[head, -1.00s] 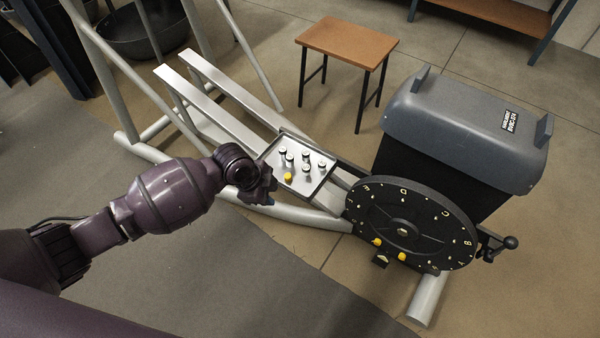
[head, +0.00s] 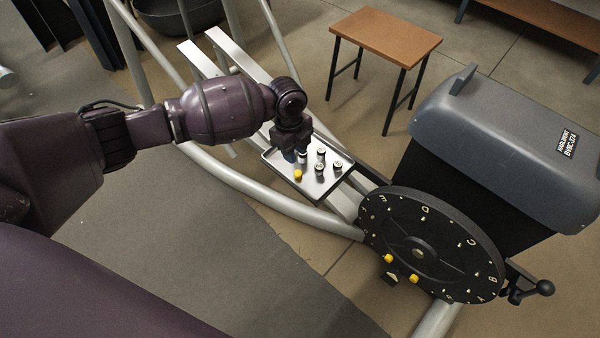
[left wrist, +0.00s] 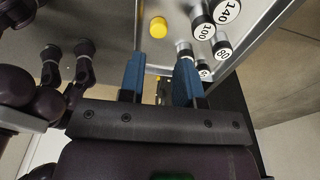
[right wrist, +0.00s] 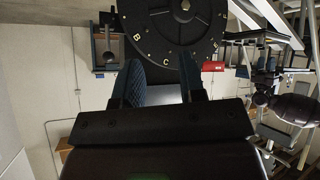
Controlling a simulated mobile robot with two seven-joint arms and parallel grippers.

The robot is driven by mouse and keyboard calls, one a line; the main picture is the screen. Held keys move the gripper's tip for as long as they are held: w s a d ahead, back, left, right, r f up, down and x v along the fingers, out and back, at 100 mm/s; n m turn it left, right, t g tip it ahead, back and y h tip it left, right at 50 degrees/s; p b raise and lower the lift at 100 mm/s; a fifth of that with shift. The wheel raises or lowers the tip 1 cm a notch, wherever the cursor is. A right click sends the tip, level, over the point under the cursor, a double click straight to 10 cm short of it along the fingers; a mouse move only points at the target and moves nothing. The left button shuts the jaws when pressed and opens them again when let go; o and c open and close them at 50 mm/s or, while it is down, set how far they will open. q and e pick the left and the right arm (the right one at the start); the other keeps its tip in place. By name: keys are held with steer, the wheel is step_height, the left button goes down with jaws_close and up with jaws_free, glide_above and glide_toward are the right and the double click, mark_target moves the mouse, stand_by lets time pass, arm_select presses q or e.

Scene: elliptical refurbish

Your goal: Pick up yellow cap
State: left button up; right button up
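A yellow cap (head: 298,175) lies on the metal tray (head: 322,191), near its front left edge. It also shows in the left wrist view (left wrist: 158,27), ahead of the fingers and roughly between their lines. My left gripper (head: 296,155) is over the tray, just behind the cap in the head view. In the left wrist view its blue fingers (left wrist: 160,78) are apart, with no object clearly gripped. My right gripper (right wrist: 162,78) is open and empty in the right wrist view, facing the dark lettered disc (right wrist: 172,25).
Several white-topped cylinders (head: 320,167) stand on the tray close to the left gripper; some carry numbers (left wrist: 202,31). The lettered disc (head: 440,235) with yellow pieces (head: 388,258) stands right of the tray. A grey-lidded housing (head: 510,130) and a wooden stool (head: 385,35) are beyond.

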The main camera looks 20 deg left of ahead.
mark_target(297, 172)
arm_select(q)
step_height(297, 172, down, 3)
steer(key=shift+s+d+r+b, duration=0.1)
steer(key=shift+d+b, duration=0.05)
steer(key=shift+b, duration=0.15)
steer(key=f, duration=0.1)
steer(key=f+b, duration=0.1)
steer(key=f, duration=0.2)
steer(key=shift+s+d+f+b, duration=0.15)
steer(key=shift+s+d+b, duration=0.15)
steer(key=shift+b, duration=0.1)
steer(key=shift+w+f, duration=0.1)
steer(key=shift+f, duration=0.3)
steer(key=shift+r, duration=0.2)
jaws_close()
